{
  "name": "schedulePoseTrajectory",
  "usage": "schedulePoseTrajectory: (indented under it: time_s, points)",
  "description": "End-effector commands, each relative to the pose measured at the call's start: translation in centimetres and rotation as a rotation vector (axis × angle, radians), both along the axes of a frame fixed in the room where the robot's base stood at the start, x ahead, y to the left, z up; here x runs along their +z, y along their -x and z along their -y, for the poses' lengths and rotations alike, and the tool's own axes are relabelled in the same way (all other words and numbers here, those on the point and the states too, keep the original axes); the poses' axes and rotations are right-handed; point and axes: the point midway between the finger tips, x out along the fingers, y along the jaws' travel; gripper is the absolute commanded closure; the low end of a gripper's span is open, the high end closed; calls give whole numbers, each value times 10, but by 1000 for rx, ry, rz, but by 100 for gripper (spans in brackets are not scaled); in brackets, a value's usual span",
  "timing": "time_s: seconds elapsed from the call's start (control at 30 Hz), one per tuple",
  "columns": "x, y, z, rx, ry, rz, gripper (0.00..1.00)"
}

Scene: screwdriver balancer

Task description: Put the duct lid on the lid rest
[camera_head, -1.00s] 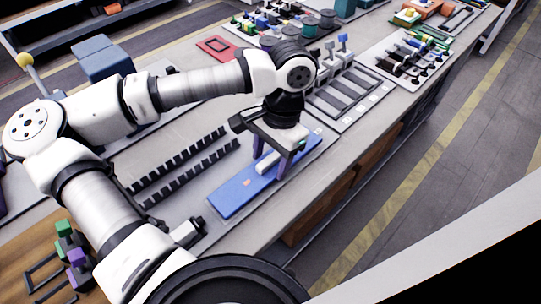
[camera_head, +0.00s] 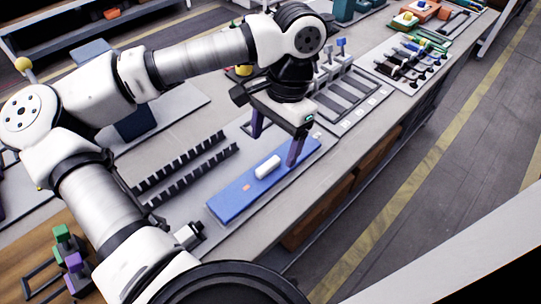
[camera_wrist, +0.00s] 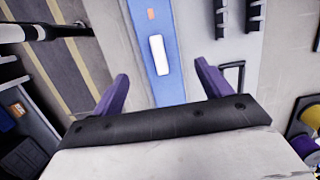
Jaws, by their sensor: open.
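A long flat blue piece (camera_head: 235,200), which looks like the duct lid, lies along the front of the table. A white block (camera_head: 267,167) like a handle and a small orange mark are on top of it. I cannot make out a separate lid rest under it. My gripper (camera_head: 274,151) is open and empty, its purple fingers raised above the far half of the blue piece. In the wrist view, the blue piece (camera_wrist: 177,80) and white block (camera_wrist: 158,55) show between the spread fingers (camera_wrist: 161,75), apart from them.
Two black toothed duct walls (camera_head: 185,165) stand behind the blue piece. A grey slotted tray (camera_head: 345,95) lies beyond the gripper, with tools (camera_head: 405,62) farther right. Green and purple blocks (camera_head: 68,250) are at the lower left. The table's front edge is close.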

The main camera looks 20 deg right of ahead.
Motion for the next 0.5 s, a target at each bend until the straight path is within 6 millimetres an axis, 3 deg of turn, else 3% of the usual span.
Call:
schedulePoseTrajectory:
  time_s: [0.2, 0.5]
  points:
    - [40, -3, 9, 1, 0, 0, 22]
    - [58, -4, 12, 0, -1, -1, 22]
